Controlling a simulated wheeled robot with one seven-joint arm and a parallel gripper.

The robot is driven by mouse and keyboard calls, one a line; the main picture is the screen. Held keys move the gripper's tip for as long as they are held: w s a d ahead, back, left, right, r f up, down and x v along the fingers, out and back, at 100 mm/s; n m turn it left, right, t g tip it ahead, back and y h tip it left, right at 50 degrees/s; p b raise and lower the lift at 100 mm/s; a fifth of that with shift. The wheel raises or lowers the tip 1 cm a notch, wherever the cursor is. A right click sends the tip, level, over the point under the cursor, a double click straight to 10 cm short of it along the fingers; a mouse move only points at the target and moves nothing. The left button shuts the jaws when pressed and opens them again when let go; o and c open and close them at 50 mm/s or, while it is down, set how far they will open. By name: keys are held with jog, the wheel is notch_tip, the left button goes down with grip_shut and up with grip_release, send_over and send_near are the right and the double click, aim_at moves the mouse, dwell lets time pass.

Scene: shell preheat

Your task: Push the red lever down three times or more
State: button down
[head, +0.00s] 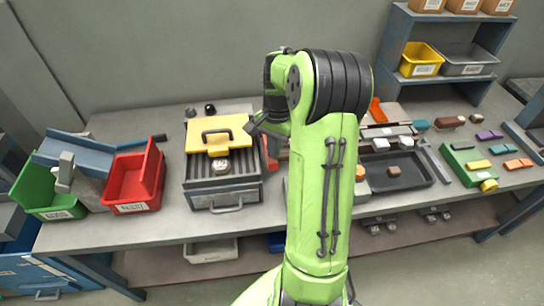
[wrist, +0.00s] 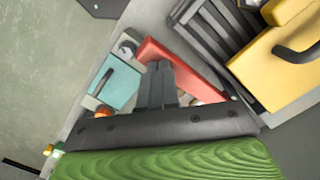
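The red lever (wrist: 180,62) shows in the wrist view as a long red bar beside the dark grill slats. My gripper (wrist: 160,72) is in front of it, and its dark fingers look closed together with nothing between them. The fingers overlap the bar in this view; I cannot tell whether they touch it. In the head view a small strip of red, likely the lever (head: 270,157), shows at the right side of the grill box (head: 222,190). My arm hides the rest of it, and my gripper (head: 256,127) is only partly visible there.
A yellow plate with a handle (head: 218,140) lies on the grill, with a round metal piece (head: 221,167) in front. A teal piece (wrist: 113,85) lies beside the lever. Red (head: 130,185) and green (head: 45,190) bins stand left; a dark tray (head: 410,178) lies right.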

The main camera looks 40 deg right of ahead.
notch_tip(320, 180, down, 3)
jog(key=shift+r+b, duration=0.15)
jog(key=shift+b, duration=0.45)
jog(key=shift+r, duration=0.1)
jog(key=shift+w+d+r+p, duration=0.1)
jog(key=shift+d+r+p, duration=0.25)
jog(key=shift+p, duration=0.2)
jog(key=d+r+p, duration=0.2)
jog(key=r, duration=0.6)
jog(key=w+d+r+p, duration=0.1)
jog(key=d+r+p, duration=0.1)
jog(key=r, duration=0.6)
jog(key=shift+p, duration=0.5)
